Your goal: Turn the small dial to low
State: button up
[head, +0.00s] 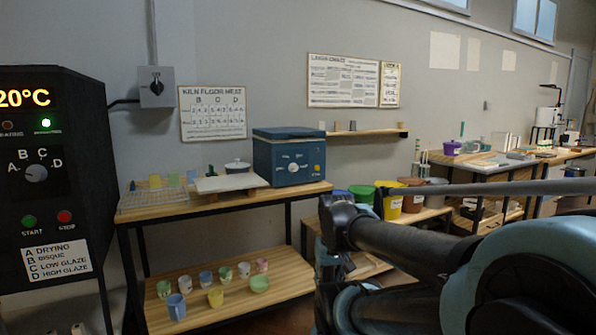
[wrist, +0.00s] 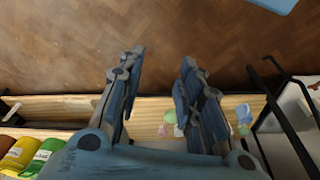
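A blue box-shaped unit (head: 268,150) stands on the wooden table in the head view. Its front carries a small pale dial (head: 293,168) with marks around it; the marks are too small to read. A yellow piece (head: 317,168) is on its right side. A larger grey dial (head: 37,173) with letters A to D is on the black panel at the left. My gripper (wrist: 163,58) is open and empty in the wrist view, pointing over the brown floor, apart from both dials. My arm fills the lower right of the head view.
The wooden table (head: 160,205) also bears a rack and a white board (head: 230,183). Cups stand on its lower shelf (head: 215,310). Green, yellow and brown buckets (head: 411,199) stand to the right. A grey switch box (head: 156,86) is on the wall.

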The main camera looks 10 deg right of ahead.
jog(key=shift+w+a, duration=0.2)
jog(key=shift+a, duration=0.15)
jog(key=o, duration=0.4)
jog(key=shift+s+a+r, duration=0.2)
jog(key=shift+r, duration=0.15)
jog(key=w+a+r+n+t+y, duration=0.1)
jog(key=w+a+r+n+y, duration=0.15)
jog(key=w, duration=0.35)
jog(key=w+a+r+n+t+y, duration=0.1)
jog(key=w+a+r+t+y, duration=0.1)
jog(key=w+a, duration=0.25)
jog(key=t+y, duration=0.1)
jog(key=t, duration=1.1)
send_near(295, 168)
jog(key=x, duration=0.9)
jog(key=shift+w, duration=0.2)
jog(key=shift+c, duration=0.2)
